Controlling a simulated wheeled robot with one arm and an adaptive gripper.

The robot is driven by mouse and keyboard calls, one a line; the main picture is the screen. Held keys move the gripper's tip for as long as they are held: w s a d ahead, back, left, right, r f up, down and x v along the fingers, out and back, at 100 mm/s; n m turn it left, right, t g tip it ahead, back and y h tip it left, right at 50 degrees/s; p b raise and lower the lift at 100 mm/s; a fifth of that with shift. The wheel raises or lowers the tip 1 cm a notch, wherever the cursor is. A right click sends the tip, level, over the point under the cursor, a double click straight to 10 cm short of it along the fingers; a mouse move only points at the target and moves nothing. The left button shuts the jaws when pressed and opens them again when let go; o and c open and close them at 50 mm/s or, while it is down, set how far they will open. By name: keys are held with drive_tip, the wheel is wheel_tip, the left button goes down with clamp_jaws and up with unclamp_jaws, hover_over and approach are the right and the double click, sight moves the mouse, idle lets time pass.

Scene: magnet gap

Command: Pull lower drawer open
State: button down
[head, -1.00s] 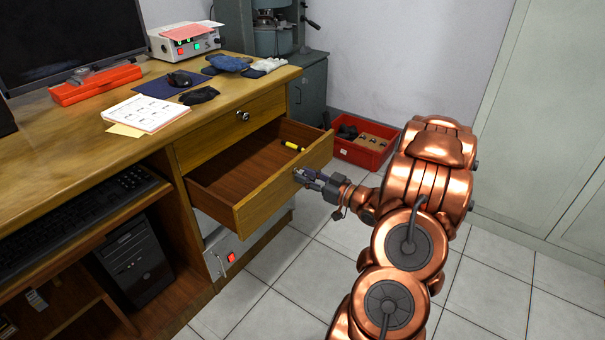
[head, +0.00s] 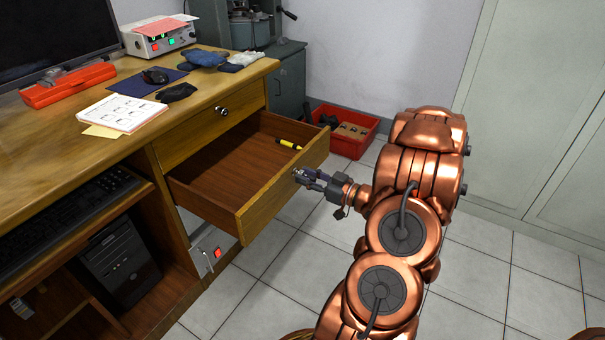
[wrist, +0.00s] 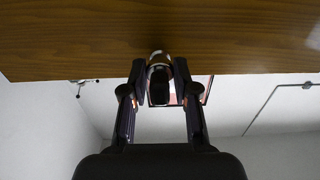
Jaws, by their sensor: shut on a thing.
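The lower drawer (head: 285,190) of the wooden desk stands well open, its wooden inside showing. A yellow and black pen-like object (head: 289,144) lies in it near the far side. My gripper (head: 302,175) is at the outer face of the drawer front. The knob is mostly hidden by the fingers in the head view. The upper drawer (head: 200,132) is shut, with its own knob (head: 222,111) bare.
A red crate (head: 345,143) with parts stands on the floor behind the drawer. A computer tower (head: 120,262) sits under the desk. A booklet, gloves and mouse lie on the desktop (head: 180,104). The tiled floor (head: 480,270) at right is clear.

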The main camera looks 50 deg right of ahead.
drive_tip(key=shift+s+d, duration=0.1)
drive_tip(key=shift+s, duration=0.05)
drive_tip(key=shift+p+v, duration=0.45)
drive_tip(key=shift+v, duration=2.2)
drive_tip(key=c, duration=0.8)
unclamp_jaws()
drive_tip(key=p+v, duration=0.1)
drive_tip(key=v, duration=0.7)
